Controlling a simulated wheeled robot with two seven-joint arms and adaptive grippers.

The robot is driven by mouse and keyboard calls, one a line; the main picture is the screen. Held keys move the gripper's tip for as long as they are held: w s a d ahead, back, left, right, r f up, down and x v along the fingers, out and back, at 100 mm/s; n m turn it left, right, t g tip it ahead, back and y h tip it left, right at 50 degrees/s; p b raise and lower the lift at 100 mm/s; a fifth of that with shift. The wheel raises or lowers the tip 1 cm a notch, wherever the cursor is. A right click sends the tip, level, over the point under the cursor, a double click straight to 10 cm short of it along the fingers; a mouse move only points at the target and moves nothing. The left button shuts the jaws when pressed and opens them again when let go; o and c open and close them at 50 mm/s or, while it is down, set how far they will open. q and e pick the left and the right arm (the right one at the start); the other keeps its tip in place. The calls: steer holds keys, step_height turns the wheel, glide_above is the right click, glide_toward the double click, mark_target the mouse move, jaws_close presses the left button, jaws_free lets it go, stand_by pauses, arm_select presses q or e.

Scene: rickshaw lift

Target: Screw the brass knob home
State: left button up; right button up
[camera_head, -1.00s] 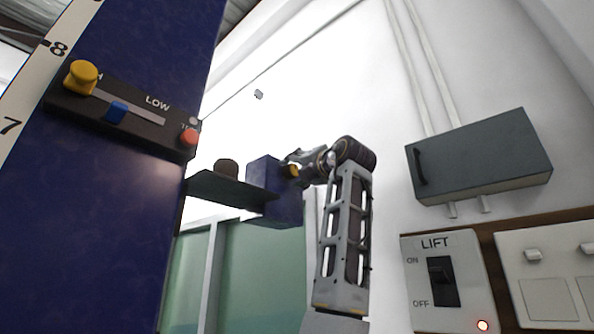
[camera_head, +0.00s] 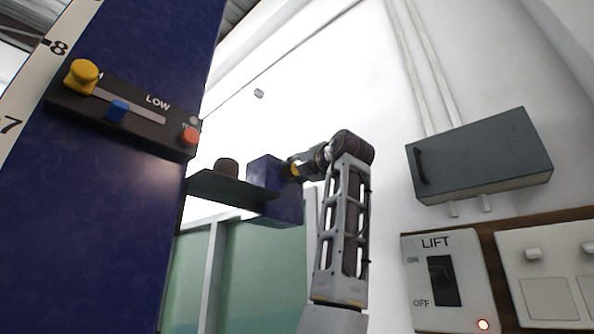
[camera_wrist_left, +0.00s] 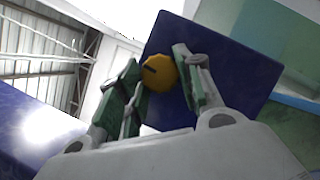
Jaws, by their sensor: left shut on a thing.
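The brass knob (camera_wrist_left: 159,72) is a round yellow-gold knob with a dark slot, on the face of a blue block (camera_wrist_left: 222,66). In the head view the knob (camera_head: 294,170) shows as a small yellow patch at the right side of the blue block (camera_head: 272,176). My left gripper (camera_wrist_left: 160,82) has its green-padded fingers on either side of the knob and is shut on it. In the head view my left gripper (camera_head: 300,167) is small and partly hidden by its own wrist. The knob's thread and any gap behind it are hidden. My right gripper is not seen.
A blue column (camera_head: 110,220) fills the left, with a slider panel (camera_head: 130,122) and a dark shelf (camera_head: 228,188) bearing a brown knob (camera_head: 227,167). At right are a grey wall box (camera_head: 480,156) and a LIFT switch (camera_head: 442,281). Open air lies between.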

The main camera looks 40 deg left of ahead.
arm_select(q)
steer(key=shift+r+m+h, duration=0.1)
steer(key=shift+m+h, duration=0.55)
steer(key=shift+m, duration=0.9)
steer(key=shift+r+m+h, duration=0.1)
steer(key=shift+m+h, duration=0.55)
steer(key=shift+m, duration=0.9)
steer(key=o, duration=1)
steer(key=shift+o, duration=0.2)
steer(key=v, duration=1.2)
steer(key=shift+s+a+f, duration=0.1)
